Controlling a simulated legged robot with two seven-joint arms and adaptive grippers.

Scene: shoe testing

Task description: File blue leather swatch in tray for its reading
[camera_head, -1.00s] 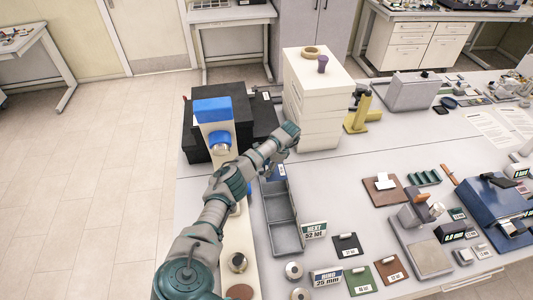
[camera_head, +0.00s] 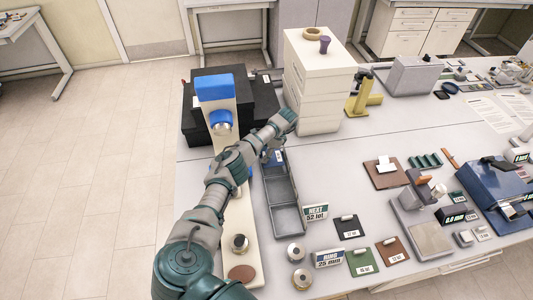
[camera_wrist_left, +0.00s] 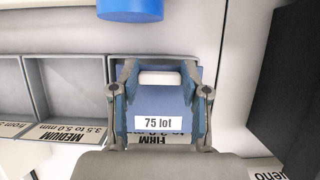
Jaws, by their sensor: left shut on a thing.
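My left gripper (camera_wrist_left: 160,100) is shut on the white tab of a blue leather swatch (camera_wrist_left: 150,103), whose label reads "75 lot". The swatch is over the end compartment of the grey sorting tray (camera_wrist_left: 70,58), covering most of it. A partly hidden "FIRM" label shows there; the adjoining compartment is marked "MEDIUM 3.5 to 5.0 mm". I cannot tell whether the swatch touches the tray floor. In the head view my left gripper (camera_head: 272,152) is at the far end of the tray (camera_head: 289,219), its fingers mostly hidden by my arm. My right gripper is out of view.
A white drawer unit (camera_head: 315,85) and black boxes (camera_head: 262,105) stand close behind the tray. A blue-topped instrument (camera_head: 214,87) stands left. Signs "NEXT 52 lot" (camera_head: 315,212) and "RING 25 mm" (camera_head: 327,259) and several swatches (camera_head: 347,228) lie right.

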